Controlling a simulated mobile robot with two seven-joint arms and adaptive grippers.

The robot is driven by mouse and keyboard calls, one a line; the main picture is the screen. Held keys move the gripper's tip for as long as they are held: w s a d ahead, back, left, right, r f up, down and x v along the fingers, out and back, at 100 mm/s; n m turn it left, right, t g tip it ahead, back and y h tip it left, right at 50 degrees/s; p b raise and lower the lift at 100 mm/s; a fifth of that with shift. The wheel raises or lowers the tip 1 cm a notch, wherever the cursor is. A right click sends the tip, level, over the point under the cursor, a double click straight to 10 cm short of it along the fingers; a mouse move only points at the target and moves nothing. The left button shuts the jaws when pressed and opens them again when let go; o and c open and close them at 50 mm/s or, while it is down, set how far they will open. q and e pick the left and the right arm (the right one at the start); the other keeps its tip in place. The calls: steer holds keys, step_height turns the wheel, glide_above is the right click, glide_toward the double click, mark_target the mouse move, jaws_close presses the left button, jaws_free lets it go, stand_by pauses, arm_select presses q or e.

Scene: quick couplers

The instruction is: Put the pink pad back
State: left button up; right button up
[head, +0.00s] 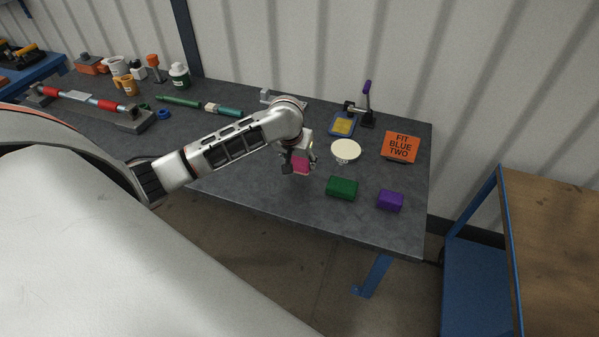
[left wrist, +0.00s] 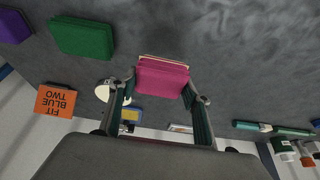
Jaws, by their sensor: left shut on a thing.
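The pink pad (head: 301,166) is a small block in my left gripper (head: 300,162), over the front middle of the grey bench. The left wrist view shows the pink pad (left wrist: 162,79) between the two fingers of my left gripper (left wrist: 160,92), with a thin pale layer along its far edge. The gripper is shut on it. I cannot tell whether the pad touches the bench. A green block (head: 342,188) and a purple block (head: 390,200) lie to its right on the bench. My right gripper is not in view.
A round cream disc (head: 345,150), a blue-rimmed yellow pad (head: 342,126), a purple-handled clamp (head: 366,105) and an orange sign (head: 400,147) reading "FIT BLUE TWO" stand to the right. Green tubes (head: 180,101), cups and bottles are at the left. The bench front edge is close.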

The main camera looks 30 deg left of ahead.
mark_target(297, 167)
arm_select(q)
steer(key=shift+f, duration=2.6)
steer(key=shift+f, duration=0.1)
steer(key=shift+f, duration=0.1)
steer(key=o, duration=1.1)
steer(key=v, duration=0.7)
steer(key=shift+s+d+r, duration=0.1)
steer(key=shift+s+r, duration=0.15)
steer(key=shift+r, duration=0.1)
